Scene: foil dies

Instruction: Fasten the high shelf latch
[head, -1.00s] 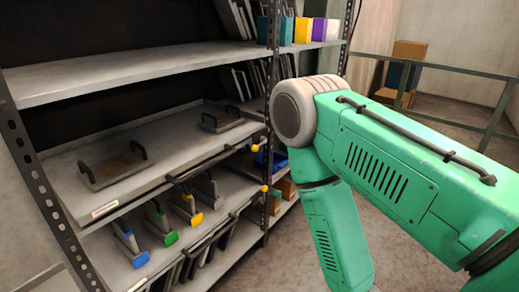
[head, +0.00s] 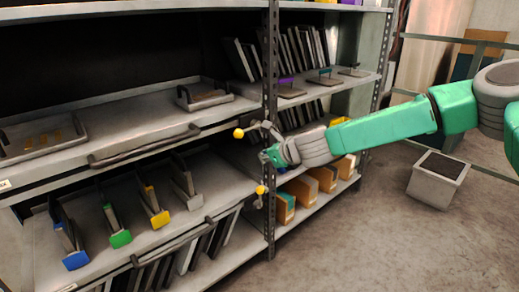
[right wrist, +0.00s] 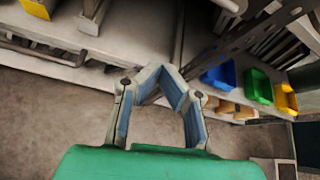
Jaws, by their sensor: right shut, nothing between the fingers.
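Two latches with yellow ball knobs sit by the front shelf post. The upper latch knob (head: 239,133) is at the front edge of the upper pull-out shelf (head: 120,129), and the lower latch knob (head: 261,190) is at the tray below. My right gripper (head: 266,143) is just right of the upper knob, in front of the post, with a small gap between them. It is shut and empty; its fingers also show in the right wrist view (right wrist: 165,75), where I cannot make out the knob. My left gripper is out of view.
The perforated post (head: 270,70) stands right behind my right gripper. Dark bar handles (head: 145,147) run along the shelf fronts. Blue, green and yellow-tipped dividers (head: 120,239) stand on the lower tray. A grey box (head: 438,181) is on the floor at right, with open floor before the shelves.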

